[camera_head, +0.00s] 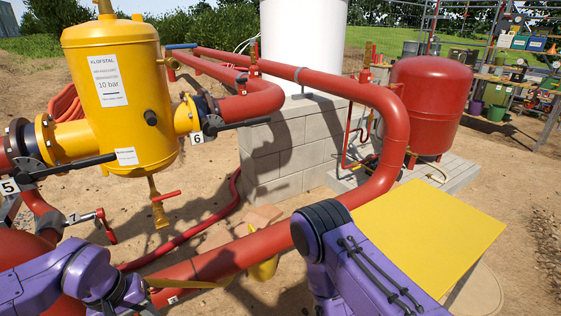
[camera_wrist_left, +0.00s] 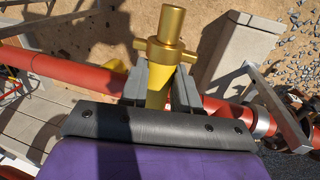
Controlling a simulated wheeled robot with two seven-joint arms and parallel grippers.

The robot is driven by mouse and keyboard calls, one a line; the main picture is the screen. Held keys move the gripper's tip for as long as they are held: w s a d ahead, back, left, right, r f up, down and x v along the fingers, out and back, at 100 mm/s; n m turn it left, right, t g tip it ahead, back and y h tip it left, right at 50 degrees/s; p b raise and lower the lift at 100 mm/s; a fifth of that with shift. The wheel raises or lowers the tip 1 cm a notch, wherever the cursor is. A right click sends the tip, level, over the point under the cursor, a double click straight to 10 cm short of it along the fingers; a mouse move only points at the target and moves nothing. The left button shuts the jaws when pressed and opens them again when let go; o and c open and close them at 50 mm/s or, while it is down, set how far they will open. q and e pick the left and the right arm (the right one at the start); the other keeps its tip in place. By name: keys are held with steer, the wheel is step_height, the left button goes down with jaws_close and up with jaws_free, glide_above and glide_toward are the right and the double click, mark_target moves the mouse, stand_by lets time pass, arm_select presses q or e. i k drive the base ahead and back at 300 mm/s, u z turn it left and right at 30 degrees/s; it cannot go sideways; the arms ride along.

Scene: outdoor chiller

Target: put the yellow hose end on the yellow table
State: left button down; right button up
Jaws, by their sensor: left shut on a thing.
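The yellow hose end (camera_wrist_left: 172,28) is a brass-coloured fitting with side lugs and a yellow lower part. In the left wrist view my left gripper (camera_wrist_left: 165,78) is shut on it, one dark finger on each side. The yellow table (camera_head: 425,230) has a bare flat top at the lower right. My right arm crosses in front of its near left corner; my right gripper is out of view.
A thick red pipe (camera_head: 385,140) bends down and runs between my arms. A yellow tank (camera_head: 120,105) stands at the left, with a brass outlet (camera_head: 158,207) below it. A red vessel (camera_head: 430,100) and concrete blocks (camera_head: 285,150) stand behind. Sandy ground lies around them.

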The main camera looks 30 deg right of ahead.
mark_target(450, 219)
steer(key=k, duration=0.65)
steer(key=z, duration=2.6)
steer(key=i, duration=2.85)
steer(key=u, duration=2.05)
